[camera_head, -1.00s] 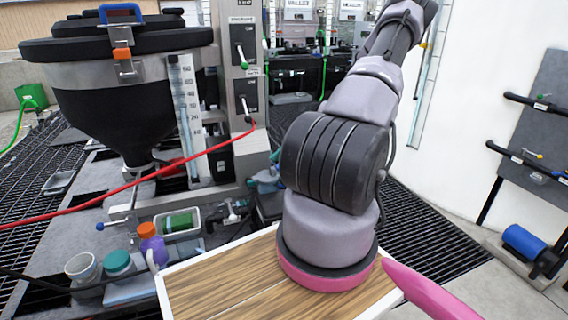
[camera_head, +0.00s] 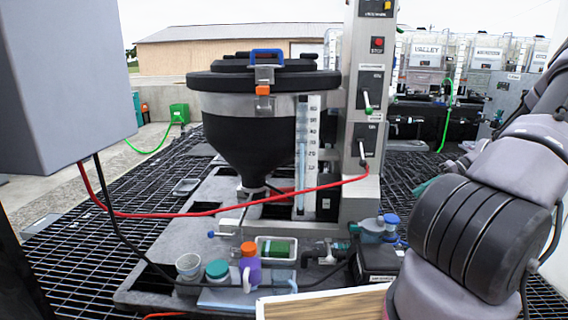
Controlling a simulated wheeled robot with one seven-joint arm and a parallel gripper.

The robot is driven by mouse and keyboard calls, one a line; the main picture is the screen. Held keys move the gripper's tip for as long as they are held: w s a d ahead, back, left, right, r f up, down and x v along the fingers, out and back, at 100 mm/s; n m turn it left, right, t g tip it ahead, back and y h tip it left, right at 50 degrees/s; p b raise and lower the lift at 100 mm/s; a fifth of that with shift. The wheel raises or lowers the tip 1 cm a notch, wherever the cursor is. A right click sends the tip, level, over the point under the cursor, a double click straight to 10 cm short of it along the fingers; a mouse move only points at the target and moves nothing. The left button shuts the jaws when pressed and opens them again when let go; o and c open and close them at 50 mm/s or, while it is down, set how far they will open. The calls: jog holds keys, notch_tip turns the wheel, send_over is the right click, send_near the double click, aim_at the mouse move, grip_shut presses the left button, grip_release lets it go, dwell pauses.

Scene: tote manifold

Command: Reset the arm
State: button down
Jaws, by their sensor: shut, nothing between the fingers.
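My arm (camera_head: 482,238) stands at the right of the head view, with grey links and a dark ribbed joint. It leans up and to the right and leaves the picture at the right edge. My gripper is outside the view, so its fingers cannot be seen. Nothing held by the arm shows in the picture.
A black hopper (camera_head: 255,115) with a blue-handled lid stands mid-view beside a grey control column (camera_head: 367,60). A red hose (camera_head: 200,214) crosses in front. A purple bottle (camera_head: 250,265) and several containers stand low in front. A grey box (camera_head: 60,90) blocks the upper left.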

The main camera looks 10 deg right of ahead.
jog(key=s+a+r+g+h, duration=0.2)
jog(key=a+r+h, duration=0.6)
jog(key=a+r, duration=0.9)
jog(key=s+a+r+m+t+h, duration=0.1)
jog(key=s+a+r+t, duration=0.5)
jog(key=s+a+r, duration=0.5)
jog(key=s+r, duration=0.3)
jog(key=s, duration=0.1)
jog(key=shift+s+m+t, duration=0.35)
jog(key=shift+m+t, duration=0.05)
